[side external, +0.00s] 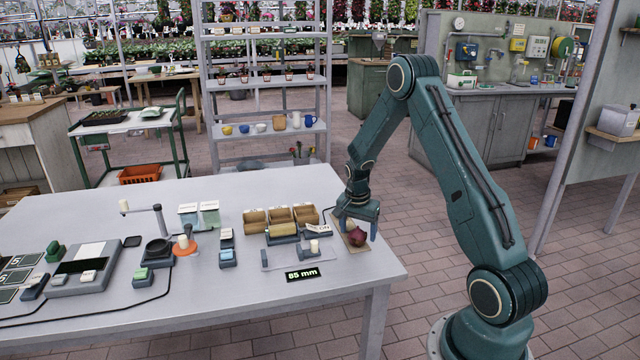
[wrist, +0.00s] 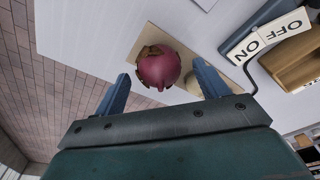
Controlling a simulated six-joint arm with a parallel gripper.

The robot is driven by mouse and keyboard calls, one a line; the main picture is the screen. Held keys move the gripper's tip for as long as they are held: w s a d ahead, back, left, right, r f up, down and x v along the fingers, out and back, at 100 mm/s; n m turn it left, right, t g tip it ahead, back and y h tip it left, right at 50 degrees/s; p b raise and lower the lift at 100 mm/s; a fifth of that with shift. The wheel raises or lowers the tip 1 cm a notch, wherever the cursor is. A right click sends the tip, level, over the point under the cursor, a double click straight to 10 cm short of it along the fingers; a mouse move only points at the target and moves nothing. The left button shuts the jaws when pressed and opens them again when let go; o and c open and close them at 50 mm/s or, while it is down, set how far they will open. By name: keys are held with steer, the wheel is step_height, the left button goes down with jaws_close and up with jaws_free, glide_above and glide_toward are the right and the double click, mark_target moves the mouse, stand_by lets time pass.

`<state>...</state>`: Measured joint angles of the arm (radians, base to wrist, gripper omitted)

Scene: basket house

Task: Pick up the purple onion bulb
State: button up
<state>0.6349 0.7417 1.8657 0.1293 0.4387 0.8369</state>
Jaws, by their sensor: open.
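The purple onion bulb (side external: 357,237) sits on a small tan board (side external: 346,226) near the right end of the grey table. In the wrist view the round, dark pink onion (wrist: 159,68) lies ahead of my gripper, roughly centred between its fingers, with a brownish patch at its upper left. My gripper (side external: 358,228) is above the board, close over the onion. Its two blue-green fingers (wrist: 160,88) are spread apart in the wrist view, with nothing held between them. Whether a finger touches the onion is not clear.
An ON/OFF switch plate (wrist: 267,38) and brown wooden bins (side external: 280,216) are close by. A small measuring fixture (side external: 298,254) and an "85 mm" display (side external: 303,274) stand left of the board. The table's right edge (side external: 385,230) is near, with brick floor beyond.

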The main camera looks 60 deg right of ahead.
steer(key=shift+d+f, duration=0.15)
steer(key=shift+f, duration=0.65)
steer(key=shift+c, duration=0.4)
steer(key=c, duration=1)
